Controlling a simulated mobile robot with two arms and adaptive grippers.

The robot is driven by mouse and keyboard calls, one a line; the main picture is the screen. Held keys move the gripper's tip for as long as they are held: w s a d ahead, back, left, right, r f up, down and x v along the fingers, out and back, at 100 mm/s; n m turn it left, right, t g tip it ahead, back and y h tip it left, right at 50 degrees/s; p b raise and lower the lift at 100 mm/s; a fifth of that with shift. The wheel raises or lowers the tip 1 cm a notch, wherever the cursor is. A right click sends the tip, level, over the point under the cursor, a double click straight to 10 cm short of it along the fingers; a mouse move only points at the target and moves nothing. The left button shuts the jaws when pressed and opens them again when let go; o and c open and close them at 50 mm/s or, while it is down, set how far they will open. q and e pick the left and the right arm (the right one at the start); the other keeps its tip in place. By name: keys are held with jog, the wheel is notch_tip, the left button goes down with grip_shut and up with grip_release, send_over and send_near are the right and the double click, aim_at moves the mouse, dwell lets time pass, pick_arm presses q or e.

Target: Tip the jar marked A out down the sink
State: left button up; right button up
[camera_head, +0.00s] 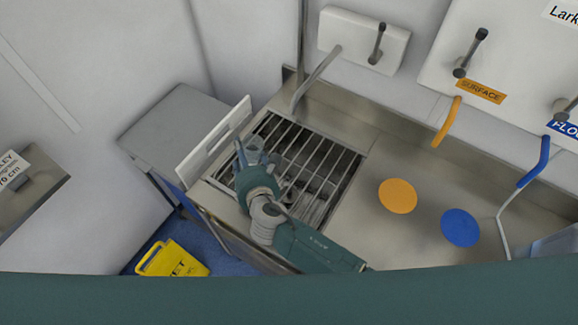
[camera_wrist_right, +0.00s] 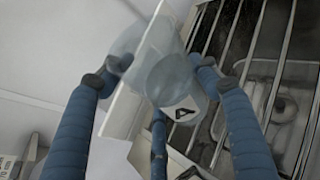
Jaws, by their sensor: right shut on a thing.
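The jar marked A (camera_wrist_right: 172,82) is translucent and pale, with a white label bearing a black A, in the right wrist view. My right gripper (camera_head: 250,154) is shut on it, with blue fingers around its sides. In the head view the jar is mostly lost among the fingers. The letter shows turned in the wrist view; I cannot tell the jar's exact tilt or its contents. My left gripper is not in view.
A white panel (camera_head: 213,140) stands along the sink's left edge, close to the gripper. A metal spout (camera_head: 318,77) reaches over the sink's back. The steel counter right of the sink has orange (camera_head: 397,196) and blue (camera_head: 460,228) discs. A yellow sign (camera_head: 174,261) is on the floor.

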jog(key=shift+w+d+f+m+b, duration=0.1)
jog(key=shift+d+f+m+b, duration=0.25)
jog(key=shift+b, duration=0.1)
jog(key=shift+d+r+m+y, duration=0.25)
jog(key=shift+r+m+y, duration=0.15)
jog(key=shift+y, duration=0.1)
jog(key=shift+w+d+r+m+b, duration=0.1)
jog(key=shift+d+r+m+b, duration=0.1)
jog(key=shift+r+m+b, duration=0.1)
jog(key=shift+d+f+y+b, duration=0.1)
jog(key=shift+f+y+b, duration=0.2)
jog(key=shift+b, duration=0.15)
jog(key=shift+w+d+f+m+y+b, duration=0.1)
jog(key=shift+d+f+m+y+b, duration=0.1)
jog(key=shift+d+m+y+b, duration=0.45)
jog(key=shift+a+h+b, duration=0.15)
jog(key=shift+h+b, duration=0.1)
jog(key=shift+b, duration=0.15)
jog(key=shift+r, duration=0.2)
jog(key=shift+a+f, duration=0.1)
jog(key=shift+m+b, duration=0.3)
jog(key=shift+b, duration=0.05)
